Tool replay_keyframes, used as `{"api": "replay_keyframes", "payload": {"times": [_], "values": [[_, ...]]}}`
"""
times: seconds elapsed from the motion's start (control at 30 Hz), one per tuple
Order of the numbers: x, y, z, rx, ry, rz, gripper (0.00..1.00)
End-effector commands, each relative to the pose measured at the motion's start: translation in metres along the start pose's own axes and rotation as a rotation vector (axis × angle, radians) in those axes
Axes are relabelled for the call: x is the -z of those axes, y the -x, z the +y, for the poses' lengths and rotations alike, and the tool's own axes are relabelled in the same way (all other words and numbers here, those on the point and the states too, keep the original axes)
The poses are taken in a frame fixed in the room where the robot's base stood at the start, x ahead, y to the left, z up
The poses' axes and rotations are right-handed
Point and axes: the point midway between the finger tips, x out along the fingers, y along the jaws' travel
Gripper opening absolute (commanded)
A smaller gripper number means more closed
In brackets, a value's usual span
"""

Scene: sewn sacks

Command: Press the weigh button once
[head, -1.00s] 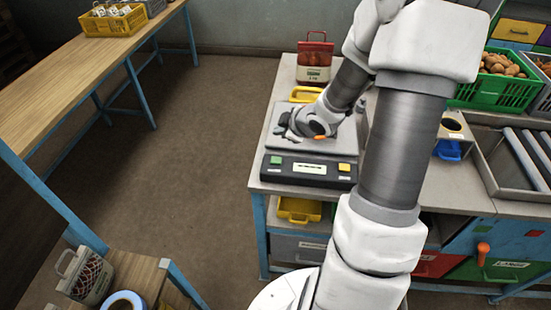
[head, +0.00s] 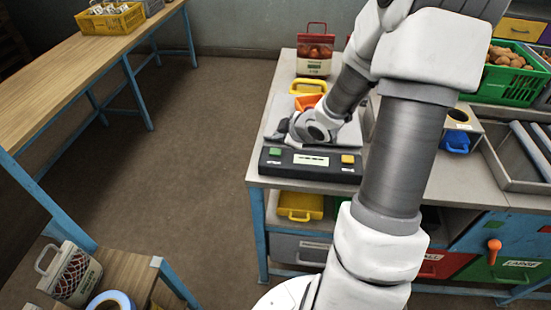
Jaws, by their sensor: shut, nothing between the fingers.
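The scale has a grey plate and a dark front panel (head: 329,169). The panel carries a green button (head: 275,152) at its left, a yellow button (head: 347,158) at its right and a pale display (head: 311,160) between them. I cannot read which is the weigh button. My gripper (head: 281,133) is shut and empty, low over the front left of the plate, just behind the green button. Its tips look apart from both buttons, though their height is hard to judge. My wrist hides much of the plate.
An orange item (head: 307,102) shows behind my wrist, partly hidden. A green crate (head: 505,80) and a blue scoop (head: 456,142) stand to the right. Open floor lies left of the bench.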

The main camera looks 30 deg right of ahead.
Motion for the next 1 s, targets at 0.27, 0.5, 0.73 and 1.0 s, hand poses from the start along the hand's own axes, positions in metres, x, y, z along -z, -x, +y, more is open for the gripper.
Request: {"api": "replay_keyframes", "payload": {"times": [0.27,0.5,0.73,1.0], "values": [[-0.0128,-0.0181,-0.0134,0.001,0.001,0.0,0.0],[-0.0125,-0.0175,-0.0129,0.001,0.001,0.0,0.0],[-0.0126,-0.0175,-0.0128,0.001,0.0,0.0,0.0],[-0.0126,-0.0174,-0.0128,0.0,0.0,0.0,0.0]]}}
